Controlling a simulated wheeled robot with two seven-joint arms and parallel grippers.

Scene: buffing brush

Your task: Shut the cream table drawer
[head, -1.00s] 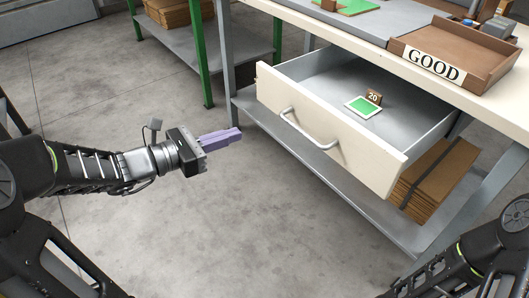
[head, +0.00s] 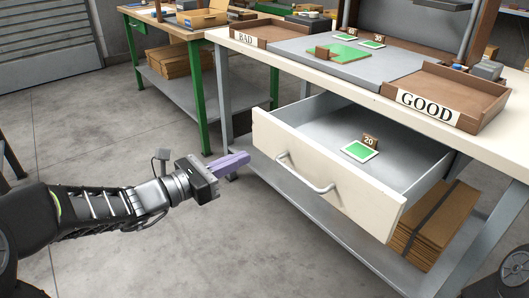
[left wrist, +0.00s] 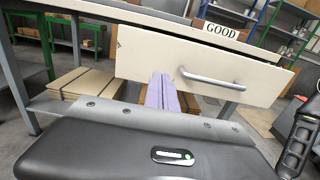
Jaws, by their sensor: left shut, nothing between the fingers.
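The cream drawer (head: 325,185) stands pulled out from under the table, with a grey bar handle (head: 305,174) on its front. Inside it lie a green-and-white card and a small brown tag marked 20 (head: 369,141). My left gripper (head: 246,157), with purple fingers, is shut and empty, just left of the drawer front's left end. In the left wrist view the fingers (left wrist: 162,90) point toward the drawer front (left wrist: 205,68), left of its handle (left wrist: 212,80); whether they touch it I cannot tell. My right gripper is not in view.
The cream tabletop (head: 300,60) holds a BAD tray (head: 262,31), a GOOD tray (head: 445,93) and a grey mat. A lower shelf with stacked cardboard (head: 436,222) lies under the drawer. A green-legged table (head: 200,90) stands behind.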

